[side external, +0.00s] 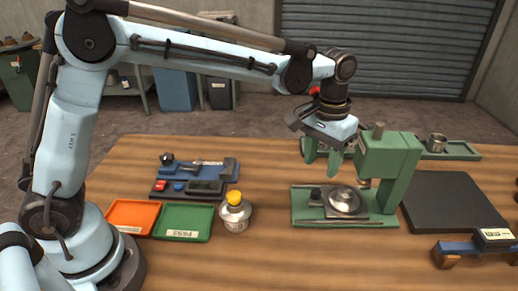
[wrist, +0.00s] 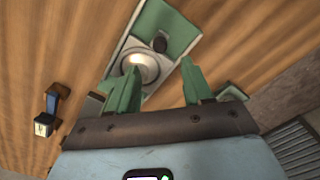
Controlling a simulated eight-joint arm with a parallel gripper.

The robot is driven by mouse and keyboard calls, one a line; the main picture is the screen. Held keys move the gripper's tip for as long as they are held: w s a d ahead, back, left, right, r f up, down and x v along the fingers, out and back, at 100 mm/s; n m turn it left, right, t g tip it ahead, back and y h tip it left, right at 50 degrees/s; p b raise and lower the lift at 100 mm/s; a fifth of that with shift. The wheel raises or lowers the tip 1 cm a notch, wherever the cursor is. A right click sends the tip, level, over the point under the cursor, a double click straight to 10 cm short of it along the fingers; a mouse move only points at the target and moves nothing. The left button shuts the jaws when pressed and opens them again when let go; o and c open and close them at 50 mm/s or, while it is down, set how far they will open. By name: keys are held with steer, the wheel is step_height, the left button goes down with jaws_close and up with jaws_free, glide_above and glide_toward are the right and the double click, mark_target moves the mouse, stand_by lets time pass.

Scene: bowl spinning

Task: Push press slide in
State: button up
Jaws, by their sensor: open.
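A green press (side external: 400,165) stands right of centre on the table, its head reaching left over a green base plate (side external: 303,214). On the base sits a round metal dish or die (side external: 345,203), the slide's part, with a dark knob (side external: 316,195) at its left. The dish lies left of the press column, near the small ram under the head. My gripper (side external: 322,168) is open and empty, green fingers pointing down, above and behind the slide. In the wrist view my gripper (wrist: 158,70) has fingers spread, with the dish (wrist: 140,70) and knob (wrist: 160,44) beyond them.
A white bottle with a yellow cap (side external: 234,212) stands left of the press. Orange (side external: 131,216) and green (side external: 183,222) trays lie farther left. A dark pad (side external: 452,203) and a blue stand (side external: 475,248) are on the right. A metal cup (side external: 437,143) sits behind the press.

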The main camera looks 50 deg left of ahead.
steer(key=shift+r, duration=2.1)
